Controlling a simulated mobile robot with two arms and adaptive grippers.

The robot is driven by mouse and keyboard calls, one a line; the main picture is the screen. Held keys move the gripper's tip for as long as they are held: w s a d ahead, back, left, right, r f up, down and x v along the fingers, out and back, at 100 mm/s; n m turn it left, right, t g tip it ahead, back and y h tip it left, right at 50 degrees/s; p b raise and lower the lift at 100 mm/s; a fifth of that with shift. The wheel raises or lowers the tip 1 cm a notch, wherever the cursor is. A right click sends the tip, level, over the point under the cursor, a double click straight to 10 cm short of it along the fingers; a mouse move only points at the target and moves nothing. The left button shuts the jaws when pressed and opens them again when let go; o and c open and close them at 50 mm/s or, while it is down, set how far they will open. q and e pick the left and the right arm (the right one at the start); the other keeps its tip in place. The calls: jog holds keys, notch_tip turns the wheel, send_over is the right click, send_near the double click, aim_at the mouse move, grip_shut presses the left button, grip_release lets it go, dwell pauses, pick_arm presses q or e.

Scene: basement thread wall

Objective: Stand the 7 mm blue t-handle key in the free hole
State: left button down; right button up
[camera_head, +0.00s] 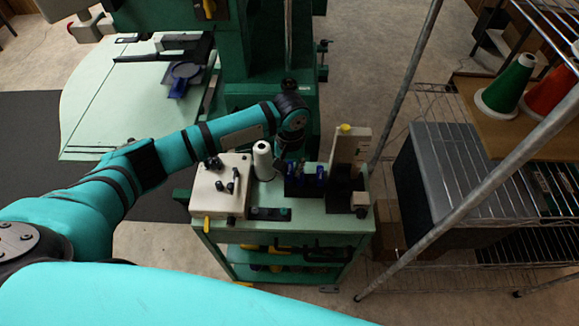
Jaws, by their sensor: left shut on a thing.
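My left arm reaches in from the left over a small green cart (335,222). My left gripper (288,166) points down at the cart top, small and dark in this view. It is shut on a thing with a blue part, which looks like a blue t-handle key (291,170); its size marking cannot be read. The gripper is at the left part of a dark block (304,188), which carries another blue handle (320,173) to the right. The free hole cannot be made out, nor whether the held key touches the block. My right gripper is not in view.
On the cart, a white thread cone (263,160) and a beige box with black knobs (221,188) stand left of the block. A tall beige upright piece (348,148) stands right. A wire shelf (480,190) with posts is at right. A green machine (262,50) stands behind.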

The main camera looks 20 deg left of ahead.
pick_arm(q)
jog(key=shift+f, duration=0.25)
jog(key=c, duration=1.1)
grip_release()
